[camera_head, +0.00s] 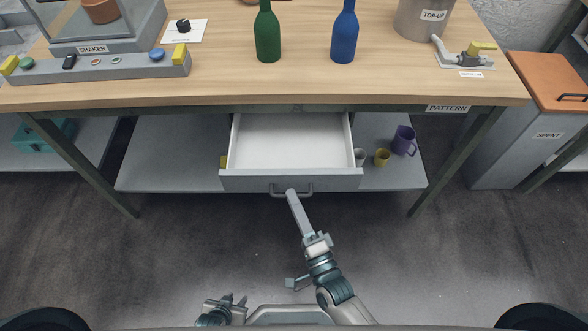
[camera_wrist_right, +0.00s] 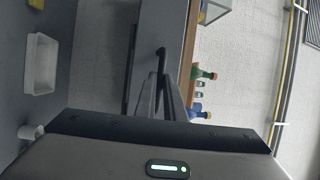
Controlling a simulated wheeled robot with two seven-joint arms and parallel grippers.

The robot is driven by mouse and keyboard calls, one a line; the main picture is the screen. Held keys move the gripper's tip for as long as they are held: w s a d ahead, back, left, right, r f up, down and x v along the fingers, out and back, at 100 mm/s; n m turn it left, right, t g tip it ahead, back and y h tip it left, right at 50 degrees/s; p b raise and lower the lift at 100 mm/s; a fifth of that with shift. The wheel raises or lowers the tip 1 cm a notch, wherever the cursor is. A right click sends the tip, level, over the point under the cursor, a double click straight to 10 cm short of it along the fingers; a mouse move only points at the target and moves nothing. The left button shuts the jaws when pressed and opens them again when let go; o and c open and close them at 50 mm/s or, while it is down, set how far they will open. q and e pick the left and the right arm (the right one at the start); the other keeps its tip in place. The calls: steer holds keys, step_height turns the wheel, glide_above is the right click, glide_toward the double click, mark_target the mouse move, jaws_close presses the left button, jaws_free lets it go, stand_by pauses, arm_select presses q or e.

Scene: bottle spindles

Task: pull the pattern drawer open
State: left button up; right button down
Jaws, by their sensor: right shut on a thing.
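The pattern drawer (camera_head: 290,180) is a grey-fronted drawer under the wooden workbench. It stands pulled out, and its white inside shows empty. Its bar handle (camera_head: 305,191) is at the middle of the front. My right gripper (camera_head: 291,194) reaches up to the handle and is shut on it. In the right wrist view the dark handle (camera_wrist_right: 161,52) shows at the tips of the narrow fingers (camera_wrist_right: 160,85). My left gripper (camera_head: 234,300) is low in the head view, well away from the drawer; its jaw gap is unclear.
The bench top (camera_head: 300,90) holds a green bottle (camera_head: 267,35), a blue bottle (camera_head: 344,35) and a shaker (camera_head: 95,65). The floor (camera_head: 420,260) before the bench is clear.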

arm_select(q)
steer(key=shift+w+d+r, duration=0.25)
steer(key=shift+w+d, duration=0.05)
arm_select(e)
steer(key=s, duration=0.5)
steer(key=c, duration=1.8)
jaws_free()
steer(key=shift+w, duration=0.1)
steer(key=shift+c, duration=0.2)
